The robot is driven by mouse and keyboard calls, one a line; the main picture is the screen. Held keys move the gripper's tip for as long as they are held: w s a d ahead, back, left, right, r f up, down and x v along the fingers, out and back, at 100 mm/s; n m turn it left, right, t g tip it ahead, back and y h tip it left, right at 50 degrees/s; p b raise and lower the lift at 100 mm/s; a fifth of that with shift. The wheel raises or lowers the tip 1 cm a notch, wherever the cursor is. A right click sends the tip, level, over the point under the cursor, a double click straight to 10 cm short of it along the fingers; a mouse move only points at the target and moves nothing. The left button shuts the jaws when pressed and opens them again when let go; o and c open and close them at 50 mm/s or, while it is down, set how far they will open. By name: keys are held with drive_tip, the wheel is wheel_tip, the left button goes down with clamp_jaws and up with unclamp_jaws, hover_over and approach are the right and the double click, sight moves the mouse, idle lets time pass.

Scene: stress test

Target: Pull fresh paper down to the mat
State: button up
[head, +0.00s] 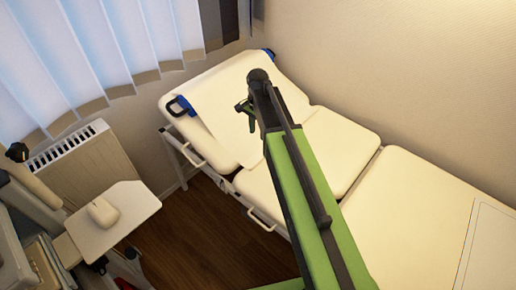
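The examination couch (345,135) has a raised cream headrest at its far end. A pale paper sheet (218,118) lies over the headrest, between two blue end pieces, one at the left (180,105) and one at the back right. Its lower edge ends on the headrest. A flat, pale rectangle with a thin outline, perhaps the mat (492,250), lies on the near right of the couch, cut off by the frame. My gripper (246,113) is over the paper in the picture. Its fingers are small and dark; I cannot tell whether they touch or hold the paper.
My green arm crosses the couch and hides part of it. White side handles (262,220) stick out along the couch's left side. A radiator (85,165) and a cart with a white tray (125,212) and a mouse (103,212) stand at left. Wooden floor (190,235) lies between.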

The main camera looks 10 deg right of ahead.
sight(258, 160)
wheel_tip(258, 160, down, 18)
drive_tip(key=b, duration=1.7)
drive_tip(key=shift+d+r+b, duration=0.1)
drive_tip(key=shift+r+b, duration=0.1)
drive_tip(key=shift+b, duration=0.15)
drive_tip(key=shift+r, duration=0.15)
drive_tip(key=shift+w, duration=0.1)
clamp_jaws()
drive_tip(key=shift+w, duration=0.1)
